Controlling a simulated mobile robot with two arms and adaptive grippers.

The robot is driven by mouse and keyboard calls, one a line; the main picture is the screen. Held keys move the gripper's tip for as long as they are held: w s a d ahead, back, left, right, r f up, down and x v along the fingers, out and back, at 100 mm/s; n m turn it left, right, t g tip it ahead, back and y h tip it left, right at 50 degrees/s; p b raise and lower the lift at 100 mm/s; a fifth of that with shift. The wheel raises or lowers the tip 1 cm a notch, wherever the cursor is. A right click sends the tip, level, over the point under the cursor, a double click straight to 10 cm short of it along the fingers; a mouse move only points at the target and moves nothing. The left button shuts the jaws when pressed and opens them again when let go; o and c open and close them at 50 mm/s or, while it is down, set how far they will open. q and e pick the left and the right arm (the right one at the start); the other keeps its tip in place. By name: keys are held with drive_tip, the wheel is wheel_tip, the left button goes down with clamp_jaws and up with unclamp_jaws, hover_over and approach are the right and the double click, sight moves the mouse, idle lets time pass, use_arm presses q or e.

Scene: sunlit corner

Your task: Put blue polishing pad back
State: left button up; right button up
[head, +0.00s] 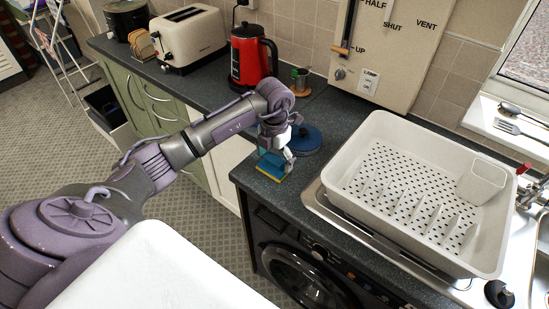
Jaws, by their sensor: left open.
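A blue pad with a yellow layer (271,167) lies near the front edge of the dark worktop, left of the drying rack. It looks like the blue polishing pad. My left gripper (277,148) is open, pointing down right above and against the back of the pad. Its fingers partly hide the pad, and I cannot tell whether they touch it. A round dark blue item (308,140) sits on the worktop just right of the gripper, partly behind it. My right gripper is not in view.
A white drying rack (361,191) stands by the sink at right. A red kettle (247,61), a cream toaster (190,40) and a small brown cup (301,86) stand along the back. Some dark worktop (300,195) is bare in front of the rack.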

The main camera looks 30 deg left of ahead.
sight(275, 158)
use_arm(q)
drive_tip(key=shift+r, duration=0.25)
drive_tip(key=shift+w+r, duration=0.1)
drive_tip(key=shift+r, duration=0.15)
wheel_tip(275, 158, up, 11)
drive_tip(key=b, duration=0.3)
drive_tip(key=shift+r, duration=0.15)
